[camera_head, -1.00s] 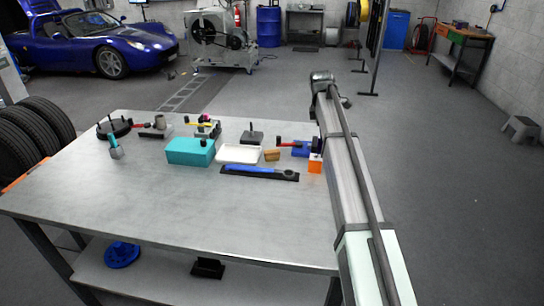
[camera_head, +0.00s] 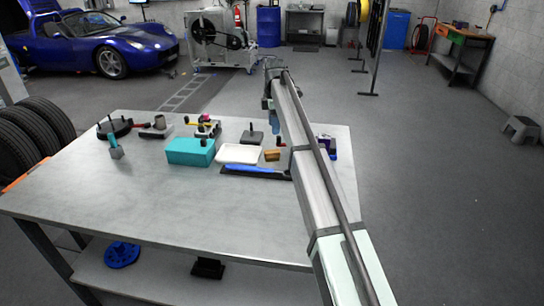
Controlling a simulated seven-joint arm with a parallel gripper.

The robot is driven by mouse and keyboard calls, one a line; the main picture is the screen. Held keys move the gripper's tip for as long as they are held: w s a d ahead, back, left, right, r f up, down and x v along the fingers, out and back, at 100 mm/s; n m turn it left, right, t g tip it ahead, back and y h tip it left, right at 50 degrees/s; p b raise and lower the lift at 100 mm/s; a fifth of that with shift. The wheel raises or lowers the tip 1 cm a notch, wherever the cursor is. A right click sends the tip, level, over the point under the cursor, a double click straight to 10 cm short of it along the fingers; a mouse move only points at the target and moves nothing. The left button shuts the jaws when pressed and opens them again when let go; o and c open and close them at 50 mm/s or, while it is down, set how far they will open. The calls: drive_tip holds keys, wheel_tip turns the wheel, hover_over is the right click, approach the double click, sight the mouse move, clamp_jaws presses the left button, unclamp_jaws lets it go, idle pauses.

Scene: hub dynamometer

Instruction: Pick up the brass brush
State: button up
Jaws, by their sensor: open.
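A small tan-brown block-like object (camera_head: 272,155), which may be the brass brush, lies on the grey workbench (camera_head: 180,215), just right of the white tray. It is too small to make out bristles. My gripper (camera_head: 274,126) hangs at the far end of my arm, above the back part of the bench, small and partly hidden by my arm. It is open and appears apart from the tan object, behind and above it.
A teal box (camera_head: 190,152), white tray (camera_head: 238,153) and blue-handled tool on a black strip (camera_head: 252,171) lie near the tan object. A black block with a post (camera_head: 252,137) stands behind. My arm covers part of the bench's right side. The front is clear.

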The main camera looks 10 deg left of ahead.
hover_over(273, 151)
drive_tip(key=f, duration=0.7)
drive_tip(key=shift+w+d+f, duration=0.15)
drive_tip(key=shift+w, duration=0.1)
drive_tip(key=shift+s+a+f, duration=0.1)
drive_tip(key=shift+f, duration=1.25)
drive_tip(key=shift+s+a+f, duration=0.1)
drive_tip(key=shift+f, duration=1.2)
drive_tip(key=shift+c, duration=0.3)
drive_tip(key=c, duration=1)
drive_tip(key=shift+w+r, duration=0.1)
drive_tip(key=shift+r, duration=0.05)
wheel_tip(273, 151, up, 10)
drive_tip(key=shift+f, duration=0.1)
